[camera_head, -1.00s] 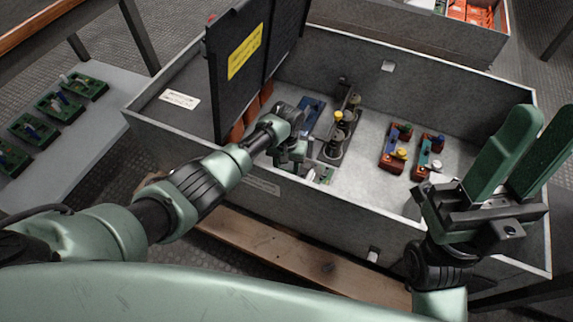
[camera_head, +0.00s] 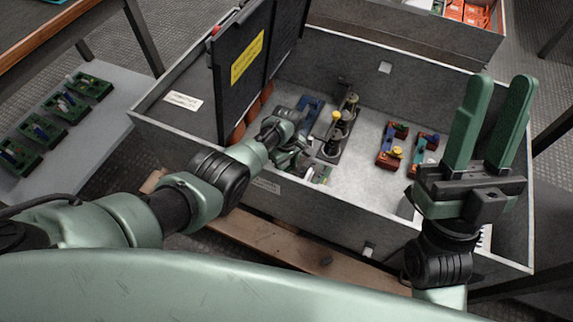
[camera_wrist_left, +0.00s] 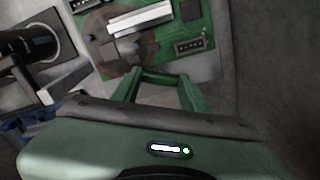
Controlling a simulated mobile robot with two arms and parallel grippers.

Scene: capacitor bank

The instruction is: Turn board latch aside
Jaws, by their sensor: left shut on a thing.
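The green circuit board (camera_wrist_left: 195,20) shows at the top of the left wrist view, with a pale metal bar across it. In the head view a small part of the board (camera_head: 321,173) shows inside the grey box, beside my left gripper (camera_head: 298,163). In the left wrist view my left gripper (camera_wrist_left: 158,80) has its green fingertips at the board's lower edge. It is shut on a small part there, which I take to be the board latch; the fingers mostly hide it. My right gripper (camera_head: 497,85) is open and empty, raised over the box's right side.
The grey box (camera_head: 200,135) has an upright black panel with a yellow label (camera_head: 246,57) close to my left arm. Dark posts with a yellow cap (camera_head: 336,115) stand right of the left gripper. Red-based blocks (camera_head: 390,148) sit further right. Several green boards (camera_head: 65,107) lie on the left bench.

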